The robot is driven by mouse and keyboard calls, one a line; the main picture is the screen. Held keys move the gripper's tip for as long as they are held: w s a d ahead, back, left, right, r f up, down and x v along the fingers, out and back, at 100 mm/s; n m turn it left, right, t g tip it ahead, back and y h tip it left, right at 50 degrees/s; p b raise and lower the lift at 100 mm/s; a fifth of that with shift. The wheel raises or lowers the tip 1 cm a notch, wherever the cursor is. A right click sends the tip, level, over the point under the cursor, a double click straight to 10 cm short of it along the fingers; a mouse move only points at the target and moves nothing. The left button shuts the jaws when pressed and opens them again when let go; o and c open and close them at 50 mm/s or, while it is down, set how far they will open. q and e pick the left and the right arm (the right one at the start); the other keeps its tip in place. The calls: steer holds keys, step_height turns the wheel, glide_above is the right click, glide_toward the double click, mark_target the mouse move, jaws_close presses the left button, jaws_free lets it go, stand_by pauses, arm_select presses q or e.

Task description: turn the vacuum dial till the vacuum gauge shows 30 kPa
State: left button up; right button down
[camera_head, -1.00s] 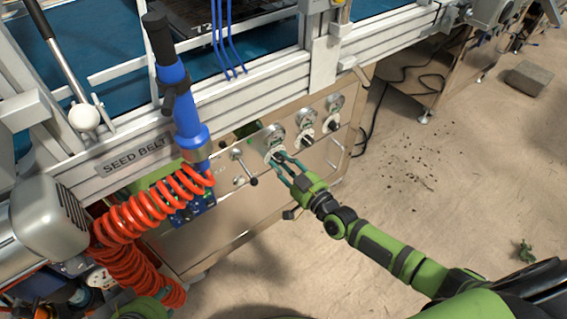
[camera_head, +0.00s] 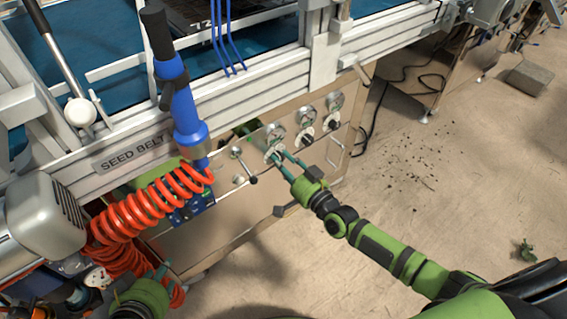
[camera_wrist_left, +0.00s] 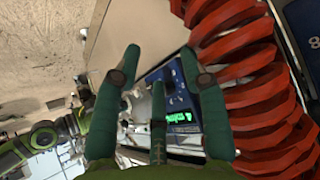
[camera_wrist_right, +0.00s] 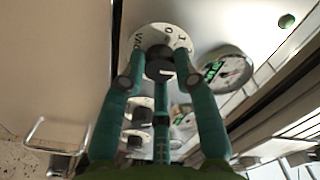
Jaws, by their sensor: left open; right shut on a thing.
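The vacuum gauge (camera_head: 274,132) is round and sits just above the dial. It also shows in the right wrist view (camera_wrist_right: 236,66), but its reading is too small to tell. My left gripper (camera_head: 160,272) is open and empty at the lower left, below the orange coiled hose (camera_head: 140,215).
The blue-handled tool (camera_head: 186,115) hangs above the hose. A blue box with a green display (camera_wrist_left: 178,117) is near my left fingers. Open floor lies right.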

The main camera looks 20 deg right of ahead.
arm_select(q)
steer(key=shift+w+d+r+t, duration=0.3)
steer(key=shift+w+r+t, duration=0.2)
steer(key=shift+w+r, duration=0.1)
arm_select(e)
steer(key=shift+w+d+r+m, duration=0.1)
steer(key=shift+r+m, duration=0.15)
steer(key=shift+m, duration=0.55)
steer(key=c, duration=0.9)
jaws_free()
steer(key=shift+c, duration=0.2)
steer(key=shift+f, duration=0.15)
steer(key=shift+s, duration=0.3)
steer(key=v, duration=1.1)
steer(key=shift+s+d, duration=0.15)
steer(key=shift+s, duration=0.05)
